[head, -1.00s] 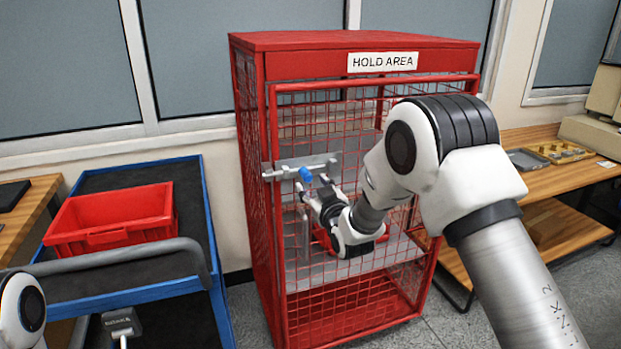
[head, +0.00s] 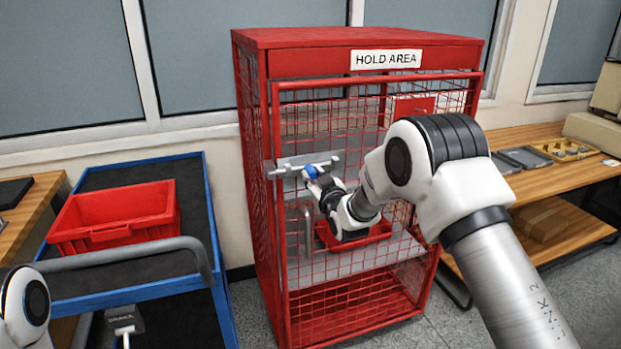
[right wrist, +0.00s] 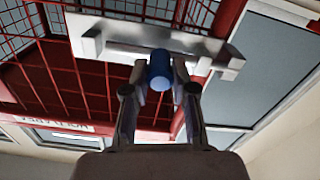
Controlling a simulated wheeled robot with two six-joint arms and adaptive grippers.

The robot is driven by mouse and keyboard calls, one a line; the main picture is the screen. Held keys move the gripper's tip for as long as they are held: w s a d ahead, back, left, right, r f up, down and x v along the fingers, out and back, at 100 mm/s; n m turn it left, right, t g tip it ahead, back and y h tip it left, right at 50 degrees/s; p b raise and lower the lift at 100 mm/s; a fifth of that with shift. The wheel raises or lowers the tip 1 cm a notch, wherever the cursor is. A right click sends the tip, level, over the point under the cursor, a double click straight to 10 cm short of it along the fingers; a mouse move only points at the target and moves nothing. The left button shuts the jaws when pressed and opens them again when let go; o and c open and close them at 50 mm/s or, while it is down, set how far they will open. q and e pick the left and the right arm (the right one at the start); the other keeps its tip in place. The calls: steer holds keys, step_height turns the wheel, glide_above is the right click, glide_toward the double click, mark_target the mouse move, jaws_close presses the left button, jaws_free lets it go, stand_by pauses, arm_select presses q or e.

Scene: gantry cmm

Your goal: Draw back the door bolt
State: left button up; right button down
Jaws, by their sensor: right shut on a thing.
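The door bolt (head: 291,170) is a grey metal bar on a plate at the left edge of the red cage door (head: 340,260). It also shows in the right wrist view (right wrist: 120,35). Its blue knob (head: 310,172) sticks out towards me and shows between the fingers in the right wrist view (right wrist: 160,69). My right gripper (right wrist: 160,80) is shut on the blue knob, one finger on each side. In the head view the right gripper (head: 318,182) partly hides the bolt's right part. My left gripper is out of view; only part of my left arm shows at lower left.
The red cage is labelled HOLD AREA (head: 386,58) and holds a red bin (head: 352,238) on its shelf. A blue cart (head: 140,285) with a red crate (head: 115,215) stands to the left. A wooden bench (head: 545,180) with trays is at right.

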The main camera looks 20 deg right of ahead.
mark_target(324, 165)
steer(key=d, duration=0.4)
steer(key=shift+d+b, duration=0.25)
steer(key=shift+b, duration=0.1)
steer(key=shift+w+a+r, duration=0.1)
steer(key=shift+a+r, duration=0.05)
steer(key=c, duration=1.1)
jaws_free()
steer(key=shift+o, duration=0.8)
steer(key=shift+d, duration=0.3)
steer(key=shift+a, duration=0.1)
